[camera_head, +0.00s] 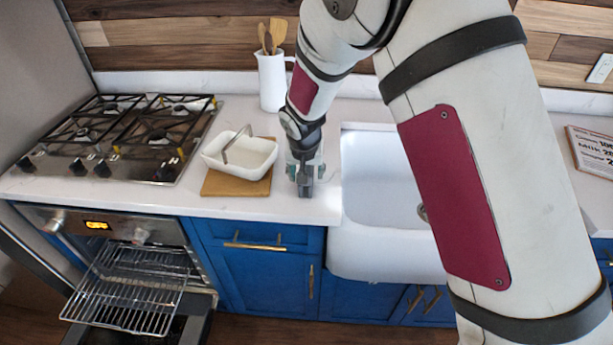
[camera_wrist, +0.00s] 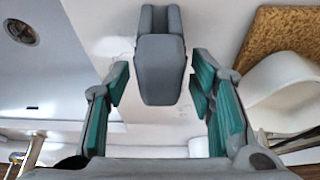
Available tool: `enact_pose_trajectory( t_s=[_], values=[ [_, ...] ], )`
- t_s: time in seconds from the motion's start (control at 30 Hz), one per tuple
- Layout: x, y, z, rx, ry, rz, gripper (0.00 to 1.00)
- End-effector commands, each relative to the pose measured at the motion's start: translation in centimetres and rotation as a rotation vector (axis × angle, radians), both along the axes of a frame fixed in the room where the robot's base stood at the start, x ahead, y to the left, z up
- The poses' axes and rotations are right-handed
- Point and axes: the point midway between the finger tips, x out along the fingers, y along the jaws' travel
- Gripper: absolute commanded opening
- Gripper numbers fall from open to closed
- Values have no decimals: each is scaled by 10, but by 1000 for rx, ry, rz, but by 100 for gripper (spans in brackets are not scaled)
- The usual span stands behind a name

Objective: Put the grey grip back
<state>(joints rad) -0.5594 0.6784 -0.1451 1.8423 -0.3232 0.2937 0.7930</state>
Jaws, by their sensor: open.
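The grey grip (camera_wrist: 160,70) is a dark grey block with a forked far end. In the wrist view it stands out between my gripper's two teal-padded fingers, with a visible gap on each side. My gripper (camera_wrist: 160,100) is open around it, and I see no finger pressing on it. In the head view my gripper (camera_head: 304,172) points down over the counter between the dish and the sink. The grey grip (camera_head: 304,188) shows there as a small dark shape at the fingertips. Whether it touches the counter is unclear.
A white dish (camera_head: 225,163) with a thin arched bar sits on a cork board (camera_head: 222,187) to the left. The sink (camera_head: 375,185) lies to the right. A utensil crock (camera_head: 272,85) stands behind. The oven is open with its rack (camera_head: 130,290) pulled out.

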Motion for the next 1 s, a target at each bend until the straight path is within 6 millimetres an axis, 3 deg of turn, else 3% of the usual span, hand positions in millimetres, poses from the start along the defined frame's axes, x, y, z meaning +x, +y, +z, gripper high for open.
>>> enact_pose_trajectory(
  t_s=[0.2, 0.4, 0.77, 0.87, 1.0],
  values=[
    [-17, 2, 44, 2, -4, 2, 49],
    [-28, 2, 69, 1, -2, 2, 49],
    [-33, 1, 80, 0, 0, 1, 49],
    [-34, -7, 90, 4, -4, -4, 49],
    [-48, -39, 129, 16, -9, -18, 49]
  ],
)
